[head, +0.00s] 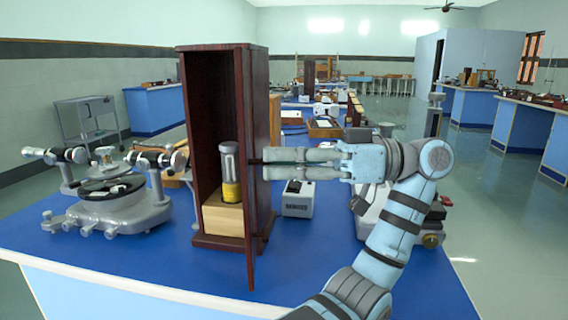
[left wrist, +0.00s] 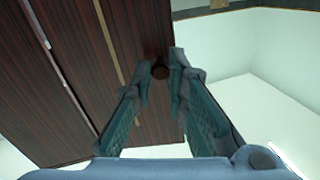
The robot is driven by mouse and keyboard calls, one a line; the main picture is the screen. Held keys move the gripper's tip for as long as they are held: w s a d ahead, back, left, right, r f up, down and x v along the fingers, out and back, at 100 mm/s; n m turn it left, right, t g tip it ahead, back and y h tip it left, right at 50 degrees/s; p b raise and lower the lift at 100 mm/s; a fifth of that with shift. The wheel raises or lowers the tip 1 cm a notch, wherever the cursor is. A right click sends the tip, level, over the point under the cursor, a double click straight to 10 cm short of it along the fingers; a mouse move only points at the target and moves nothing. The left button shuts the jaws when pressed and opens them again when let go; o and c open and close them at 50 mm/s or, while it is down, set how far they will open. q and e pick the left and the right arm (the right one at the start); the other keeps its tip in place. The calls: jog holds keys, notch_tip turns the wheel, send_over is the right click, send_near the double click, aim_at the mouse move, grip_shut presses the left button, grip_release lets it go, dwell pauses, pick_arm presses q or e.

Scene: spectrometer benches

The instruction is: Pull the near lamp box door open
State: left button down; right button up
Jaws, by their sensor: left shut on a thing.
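The near lamp box (head: 211,146) is a tall dark-wood case on the blue bench. Its front is open, showing a grey and yellow lamp (head: 230,172) on a pale wooden block (head: 223,215). The door (head: 249,215) is hinged on the right side and stands swung out towards me, seen nearly edge-on. My left gripper (head: 267,163) reaches in from the right, at the door's outer face. In the left wrist view its fingers are closed around a small round dark knob (left wrist: 160,72) on striped dark wood. The fingertips partly hide the knob. My right gripper is not in view.
A grey spectrometer (head: 118,203) stands left of the box. A small white box (head: 298,198) and another grey instrument (head: 372,215) stand to the right, behind my arm. The bench's front edge is close, with bare blue top (head: 165,260) before the box.

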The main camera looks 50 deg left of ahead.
pick_arm(q)
jog(key=c, duration=1.6)
grip_release()
jog(key=shift+o, duration=0.2)
send_near(245, 91)
jog(key=x, duration=0.5)
jog(key=shift+s, duration=0.1)
